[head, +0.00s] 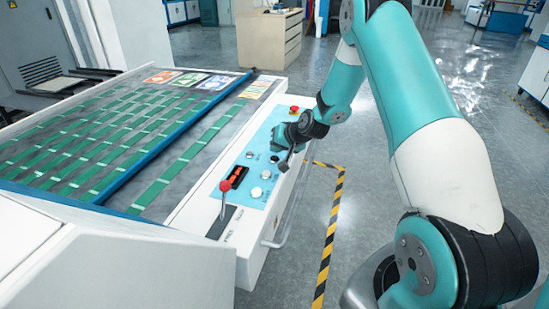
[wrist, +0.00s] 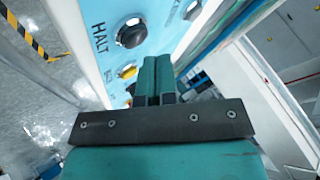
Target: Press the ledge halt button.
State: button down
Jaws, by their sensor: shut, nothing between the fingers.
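A round black button (wrist: 131,33) with a metal rim sits on the light blue panel (wrist: 95,15), beside the printed word HALT in the wrist view. My gripper (wrist: 158,65) is shut and empty, its teal fingers together. Its tips appear below and right of the black button in that view, apart from it; the gap to the panel is hard to judge.
A yellow button (wrist: 127,72) lies close by my fingers. The panel also carries a red knob (head: 294,110), pale buttons (head: 266,174), a red display (head: 237,175) and a red-topped lever (head: 225,185). A rail (head: 285,225) runs along the machine's front. Floor beyond the striped tape (head: 330,235) is clear.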

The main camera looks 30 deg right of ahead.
aim_at(276, 157)
jog(key=shift+f, duration=0.1)
dwell(0.4)
jog(key=shift+f+b, duration=0.3)
jog(key=shift+b, duration=0.15)
jog(key=shift+f+b, duration=0.35)
jog(key=shift+f, duration=0.1)
dwell(0.4)
jog(key=shift+r, duration=0.15)
jog(key=shift+r+p, duration=0.55)
jog(key=shift+r, duration=0.2)
jog(key=shift+r+p, duration=1.65)
jog(key=shift+r, duration=0.85)
